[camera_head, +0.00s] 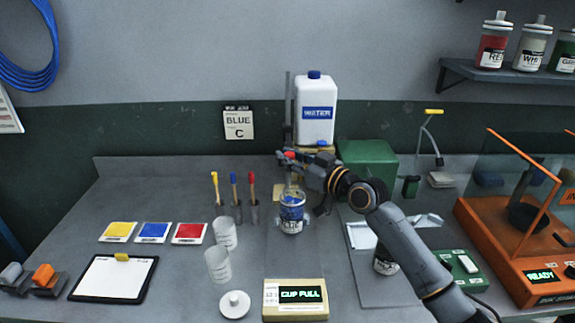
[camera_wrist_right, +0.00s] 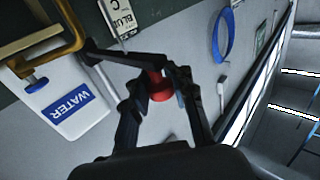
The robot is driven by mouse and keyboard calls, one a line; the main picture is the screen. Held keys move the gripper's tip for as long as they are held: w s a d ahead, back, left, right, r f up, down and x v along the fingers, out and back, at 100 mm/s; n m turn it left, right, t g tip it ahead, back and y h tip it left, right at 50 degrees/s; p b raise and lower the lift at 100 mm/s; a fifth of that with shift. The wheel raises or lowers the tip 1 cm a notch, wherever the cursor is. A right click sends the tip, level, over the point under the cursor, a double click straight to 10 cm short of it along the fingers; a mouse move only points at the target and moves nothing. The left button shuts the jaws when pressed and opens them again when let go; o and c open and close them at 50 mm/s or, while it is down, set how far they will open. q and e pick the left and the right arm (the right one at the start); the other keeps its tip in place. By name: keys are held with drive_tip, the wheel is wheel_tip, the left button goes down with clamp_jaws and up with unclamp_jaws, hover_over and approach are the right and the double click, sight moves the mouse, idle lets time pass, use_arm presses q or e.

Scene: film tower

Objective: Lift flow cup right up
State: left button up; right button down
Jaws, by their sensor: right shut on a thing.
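My right gripper (camera_head: 292,160) reaches in from the right over the bench. It is shut on a red knob (camera_wrist_right: 160,86), seen between the fingers in the wrist view, which I take as the flow cup's handle top. In the head view the red knob (camera_head: 290,154) shows at the fingertips. Right below stands a clear jar with blue paint (camera_head: 291,214). The flow cup's body is hidden or too small to tell from the jar. A small display box (camera_head: 296,312) in front reads "CUP FULL". My left gripper is not in view.
A white water jug (camera_head: 316,112) stands behind the gripper, with a green box (camera_head: 368,160) to its right. Two empty cups (camera_head: 218,265), a white lid (camera_head: 235,304) and upright brushes (camera_head: 252,212) are on the left. An orange glass-sided machine (camera_head: 520,270) fills the right.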

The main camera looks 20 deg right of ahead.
wheel_tip(320, 180, up, 14)
drive_tip(key=p, duration=0.7)
drive_tip(key=shift+r, duration=0.2)
drive_tip(key=shift+d, duration=0.1)
drive_tip(key=c, duration=1.3)
unclamp_jaws()
drive_tip(key=shift+o, duration=1)
drive_tip(key=shift+s+d+r, duration=0.1)
drive_tip(key=shift+s+d, duration=0.1)
drive_tip(key=shift+s, duration=0.15)
drive_tip(key=shift+w+a, duration=0.1)
drive_tip(key=shift+f, duration=0.25)
